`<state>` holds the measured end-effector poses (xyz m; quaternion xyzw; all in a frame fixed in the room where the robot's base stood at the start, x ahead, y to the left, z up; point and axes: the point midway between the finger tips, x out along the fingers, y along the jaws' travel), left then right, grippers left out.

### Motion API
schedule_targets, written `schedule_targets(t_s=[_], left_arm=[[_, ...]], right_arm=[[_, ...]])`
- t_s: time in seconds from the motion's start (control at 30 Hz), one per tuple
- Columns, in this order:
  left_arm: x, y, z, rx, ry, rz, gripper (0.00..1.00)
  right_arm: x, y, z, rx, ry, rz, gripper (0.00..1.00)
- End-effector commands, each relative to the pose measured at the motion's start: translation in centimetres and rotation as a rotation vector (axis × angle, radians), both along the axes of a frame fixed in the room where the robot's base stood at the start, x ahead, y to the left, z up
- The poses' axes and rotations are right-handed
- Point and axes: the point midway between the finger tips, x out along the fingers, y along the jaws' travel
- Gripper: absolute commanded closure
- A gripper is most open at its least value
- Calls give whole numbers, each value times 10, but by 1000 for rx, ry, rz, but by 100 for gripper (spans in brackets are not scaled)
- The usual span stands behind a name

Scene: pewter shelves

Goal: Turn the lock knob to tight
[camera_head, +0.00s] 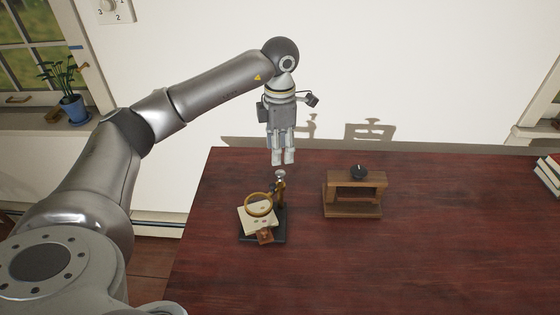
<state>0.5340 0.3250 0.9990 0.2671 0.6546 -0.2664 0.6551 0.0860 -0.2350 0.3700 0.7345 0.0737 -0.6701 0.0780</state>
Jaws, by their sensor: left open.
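A magnifier stand (281,199) stands on the dark red table, with a round brass-rimmed lens (258,205) over pale papers on its dark base. A small silvery knob (280,174) sits at the top of its post. A round black knob (359,172) with a small light mark sits on top of a wooden frame (352,207) to the right. No lettering is readable on either, so I cannot tell which is the lock knob. My left gripper (283,159) points down, open and empty, just above the silvery knob, seemingly apart from it. My right gripper is out of view.
The table (440,230) is clear to the right and in front, with books (547,175) at its far right edge. A white wall (420,70) stands behind it. A numbered dial (110,8) is on the wall, and a potted plant (73,108) is on the left sill.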

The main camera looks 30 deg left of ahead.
Motion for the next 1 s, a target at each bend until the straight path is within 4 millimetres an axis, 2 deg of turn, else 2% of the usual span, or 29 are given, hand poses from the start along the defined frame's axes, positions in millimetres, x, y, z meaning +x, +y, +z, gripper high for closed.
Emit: schedule_targets(t_s=[0.1,0.3,1.0], left_arm=[[1,-1,25,-1,-4,0,54],[0,0,48,-1,-1,0,54],[0,0,52,0,1,0,54]], right_arm=[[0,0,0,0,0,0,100],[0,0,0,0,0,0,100],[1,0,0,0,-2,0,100]])
